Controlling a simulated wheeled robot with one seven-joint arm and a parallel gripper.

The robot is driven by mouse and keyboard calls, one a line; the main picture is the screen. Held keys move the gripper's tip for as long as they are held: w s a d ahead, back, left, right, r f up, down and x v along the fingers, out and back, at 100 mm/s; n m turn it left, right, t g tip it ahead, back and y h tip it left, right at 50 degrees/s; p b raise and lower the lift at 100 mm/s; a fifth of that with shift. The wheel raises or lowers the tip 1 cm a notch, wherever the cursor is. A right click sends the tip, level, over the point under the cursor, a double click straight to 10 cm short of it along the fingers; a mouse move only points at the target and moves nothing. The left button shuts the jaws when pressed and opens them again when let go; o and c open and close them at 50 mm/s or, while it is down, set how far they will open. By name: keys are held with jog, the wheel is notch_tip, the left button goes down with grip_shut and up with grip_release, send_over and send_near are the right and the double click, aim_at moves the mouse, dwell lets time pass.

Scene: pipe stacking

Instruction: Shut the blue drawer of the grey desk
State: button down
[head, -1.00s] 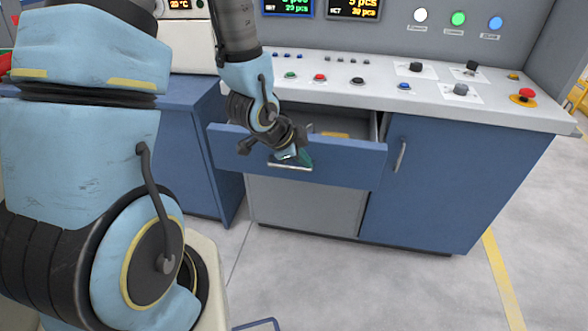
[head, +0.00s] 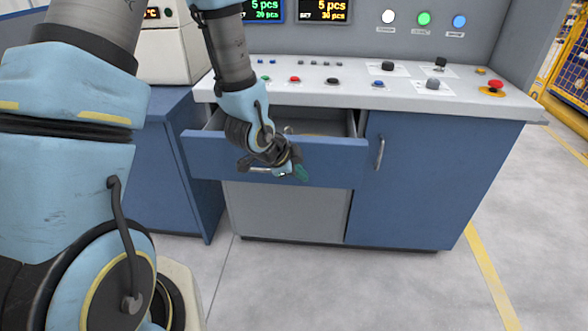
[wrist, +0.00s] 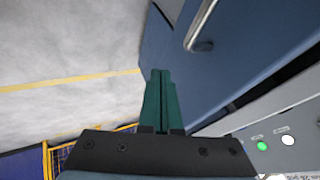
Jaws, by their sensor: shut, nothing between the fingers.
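The blue drawer (head: 325,167) of the grey desk (head: 285,215) stands open, pulled out below the worktop, with part of its inside showing over the front. Its silver bar handle (head: 256,170) is partly hidden behind my gripper. My gripper (head: 301,173) is in front of the drawer front, its green fingers just right of the handle and pointing right and down. In the wrist view the green fingers (wrist: 161,74) are together and empty. I cannot tell whether they touch the drawer.
A blue cabinet door (head: 425,175) with an upright handle (head: 379,152) is right of the drawer. The worktop (head: 410,92) above carries buttons and knobs. A blue cabinet (head: 165,165) stands at the left. The grey floor (head: 300,285) in front is clear.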

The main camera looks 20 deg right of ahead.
aim_at(306, 169)
jog(key=w+d+f+p, duration=0.1)
jog(key=w+d, duration=0.1)
jog(key=w, duration=0.1)
jog(key=shift+d+f+p, duration=0.35)
jog(key=shift+f, duration=0.05)
jog(key=shift+w+d+f, duration=0.15)
jog(key=shift+w+d, duration=0.2)
jog(key=shift+w, duration=0.2)
